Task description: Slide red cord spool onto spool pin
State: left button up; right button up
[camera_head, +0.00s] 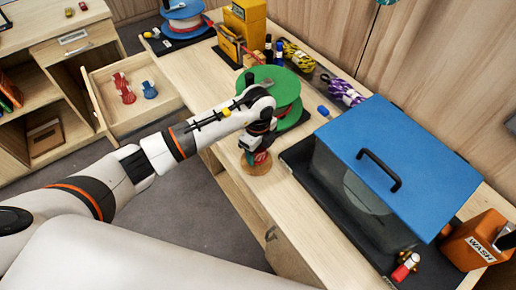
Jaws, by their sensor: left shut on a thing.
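My left gripper (259,147) points down over the front edge area of the wooden bench. It is shut on a small spool, seen as a red band with a round wooden flange (255,167) below the fingers; I take it for the red cord spool. The gripper hides most of its upper part. I cannot tell whether the flange touches the bench. I cannot make out the spool pin; it may be hidden by my arm or the spool. My right gripper is not in view.
A green spool (272,82) stands just behind my gripper. A blue-flanged spool (183,10) and yellow boxes (243,22) are at the back. An open drawer (125,100) is at left.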

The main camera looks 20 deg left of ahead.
pick_arm(q)
jog(key=o, duration=1.1)
notch_tip(320, 180, up, 12)
jog(key=b, duration=0.2)
